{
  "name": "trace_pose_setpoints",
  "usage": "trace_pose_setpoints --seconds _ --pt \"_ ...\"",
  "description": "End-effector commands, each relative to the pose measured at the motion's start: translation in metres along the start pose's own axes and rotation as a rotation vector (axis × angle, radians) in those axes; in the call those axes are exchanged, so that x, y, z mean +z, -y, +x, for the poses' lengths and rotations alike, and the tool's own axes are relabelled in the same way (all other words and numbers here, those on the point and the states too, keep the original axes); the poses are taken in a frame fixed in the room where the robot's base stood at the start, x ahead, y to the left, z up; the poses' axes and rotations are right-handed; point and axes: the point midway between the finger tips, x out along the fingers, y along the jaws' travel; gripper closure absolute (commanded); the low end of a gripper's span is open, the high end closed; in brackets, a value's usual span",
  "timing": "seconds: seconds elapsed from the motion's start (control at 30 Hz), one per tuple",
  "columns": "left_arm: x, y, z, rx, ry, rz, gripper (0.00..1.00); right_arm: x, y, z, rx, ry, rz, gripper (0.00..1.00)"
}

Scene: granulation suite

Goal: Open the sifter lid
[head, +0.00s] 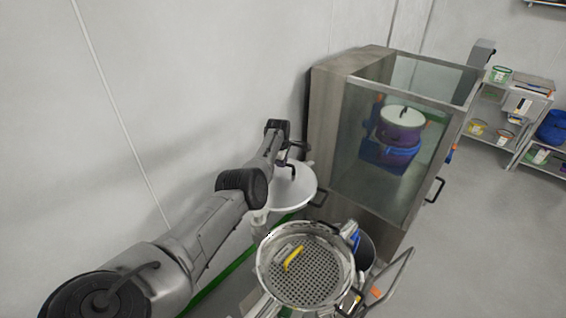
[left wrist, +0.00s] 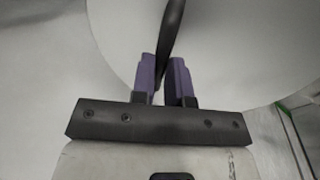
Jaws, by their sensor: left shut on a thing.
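The sifter (head: 325,277) stands at the bottom centre of the head view, with its round perforated screen uncovered. The white round sifter lid (head: 296,197) is swung clear of the opening, behind and to the left of it. My left gripper (head: 291,163) is at the lid's dark handle. In the left wrist view, the purple fingers of my left gripper (left wrist: 165,85) are shut around the black handle (left wrist: 173,30), and the pale lid (left wrist: 230,55) fills much of the background. My right gripper is not in view.
A yellow object (head: 293,258) lies on the screen. A glass-fronted cabinet (head: 322,130) stands close behind the sifter, with a purple and blue vessel (head: 400,135) seen through the glass. A shelf rack (head: 492,100) stands at the far right. Open floor lies right of the cabinet.

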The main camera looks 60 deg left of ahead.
Motion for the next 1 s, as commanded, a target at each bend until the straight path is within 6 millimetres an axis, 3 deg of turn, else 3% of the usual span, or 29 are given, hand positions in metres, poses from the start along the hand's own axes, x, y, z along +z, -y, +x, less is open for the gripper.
trace_pose_setpoints --seconds 0.17,0.2,0.43,0.77,1.0 --pt "-0.001 0.0 0.0 0.0 -0.003 0.001 1.0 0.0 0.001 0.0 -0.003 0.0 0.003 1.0" --pt "-0.001 0.0 0.0 0.0 -0.003 0.001 0.83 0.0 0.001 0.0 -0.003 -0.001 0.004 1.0" --pt "0.0 0.0 0.0 0.0 -0.001 0.001 0.61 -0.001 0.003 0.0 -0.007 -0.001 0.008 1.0" --pt "0.0 0.0 -0.004 0.0 -0.001 0.002 0.6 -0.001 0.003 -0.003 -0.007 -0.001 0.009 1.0" --pt "0.0 -0.001 -0.032 0.002 -0.001 0.002 0.6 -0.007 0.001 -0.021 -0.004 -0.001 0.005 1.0"
